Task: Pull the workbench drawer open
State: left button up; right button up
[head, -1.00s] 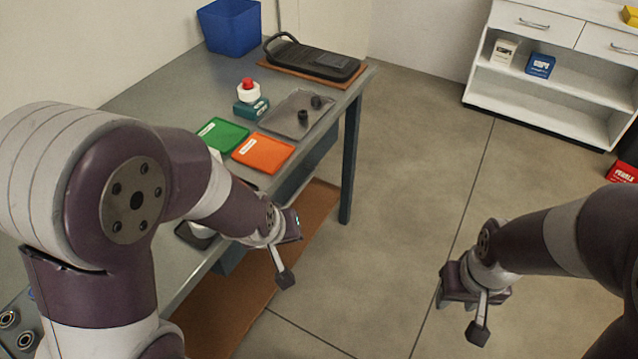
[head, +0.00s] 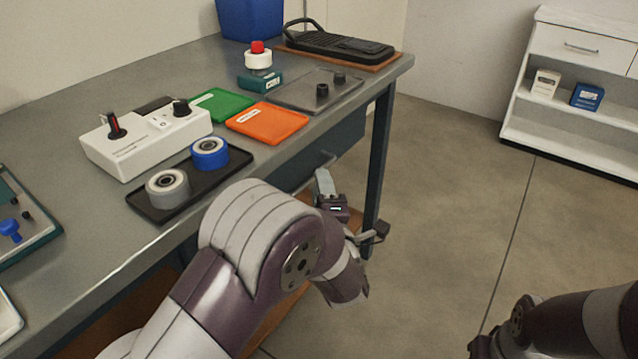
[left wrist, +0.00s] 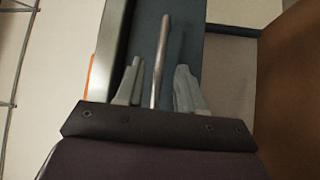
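The workbench (head: 85,95) has a dark blue drawer (head: 345,138) under its top, with its front flush beneath the edge. Its bar handle (head: 325,160) shows just above my left gripper (head: 323,185). In the left wrist view the handle (left wrist: 162,60) is a thin metal bar running between the two fingers of my left gripper (left wrist: 158,88). The fingers are apart, with a visible gap on each side of the bar. The drawer front (left wrist: 185,35) lies behind it. My right arm is at the lower right; its gripper fingers are cut off by the picture edge.
On the bench are an orange tray (head: 267,122), a green tray (head: 222,104), a black tray (head: 150,205) with two rolls, and a white control box (head: 140,145). A bench leg (head: 380,150) stands right beside my left gripper. The floor to the right is clear.

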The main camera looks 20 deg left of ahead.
pick_arm(q)
jog(key=shift+x, duration=1.45)
pick_arm(e)
jog(key=shift+f, duration=0.25)
pick_arm(q)
grip_shut()
pick_arm(e)
jog(key=shift+s, duration=0.1)
